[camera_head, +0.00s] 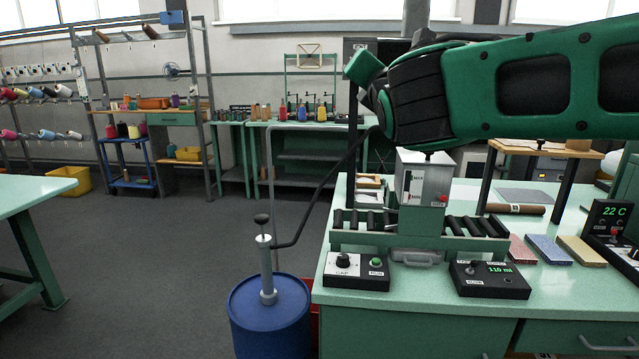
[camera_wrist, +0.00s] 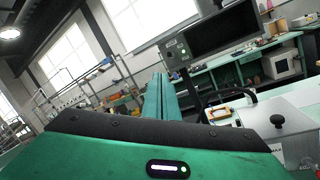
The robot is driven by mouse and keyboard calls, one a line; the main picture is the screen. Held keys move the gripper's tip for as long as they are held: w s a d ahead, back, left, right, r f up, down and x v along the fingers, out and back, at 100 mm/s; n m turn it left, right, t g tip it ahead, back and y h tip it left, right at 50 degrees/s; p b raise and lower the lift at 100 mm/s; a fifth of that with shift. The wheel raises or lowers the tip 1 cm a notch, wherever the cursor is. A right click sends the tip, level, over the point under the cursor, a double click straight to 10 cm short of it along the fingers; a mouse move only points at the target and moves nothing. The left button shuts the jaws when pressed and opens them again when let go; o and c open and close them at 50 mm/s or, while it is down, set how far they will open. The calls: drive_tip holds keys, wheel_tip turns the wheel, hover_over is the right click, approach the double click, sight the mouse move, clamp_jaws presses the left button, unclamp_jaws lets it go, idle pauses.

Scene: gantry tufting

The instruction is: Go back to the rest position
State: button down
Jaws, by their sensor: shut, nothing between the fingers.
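My gripper (camera_wrist: 162,84) shows in the wrist view as two teal fingers standing close together, shut with nothing between them. It points out over the room, with the white windows and the far benches behind it. In the head view my green and black arm reaches in from the right above the workbench (camera_head: 440,326). The fingers cannot be made out clearly there. The gripper touches nothing that I can see.
Below my arm stand a grey dosing unit (camera_head: 424,178), a roller track (camera_head: 361,222) and two control boxes, one reading 110 ml (camera_head: 489,279). A blue drum (camera_head: 270,318) with a hand pump stands left of the bench.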

drive_tip(key=d+f+m+g+h, duration=0.45)
drive_tip(key=d+f+m, duration=0.45)
drive_tip(key=d+f, duration=0.45)
drive_tip(key=s+d+f+m+g, duration=0.6)
drive_tip(key=s+d+f+m, duration=0.45)
drive_tip(key=d+f, duration=0.35)
drive_tip(key=s+d+f+m+g, duration=0.55)
drive_tip(key=s+f+m, duration=0.2)
drive_tip(key=s, duration=0.55)
drive_tip(key=s+f+m+g+y, duration=0.1)
drive_tip(key=s+f+m+g, duration=0.1)
drive_tip(key=s, duration=0.6)
drive_tip(key=s+a+f+m+g+y, duration=0.1)
drive_tip(key=s+f+m+g+y, duration=0.1)
drive_tip(key=s+f+m, duration=0.3)
drive_tip(key=s+m, duration=0.2)
drive_tip(key=s, duration=0.1)
drive_tip(key=shift+s+a, duration=0.25)
drive_tip(key=shift+s, duration=0.1)
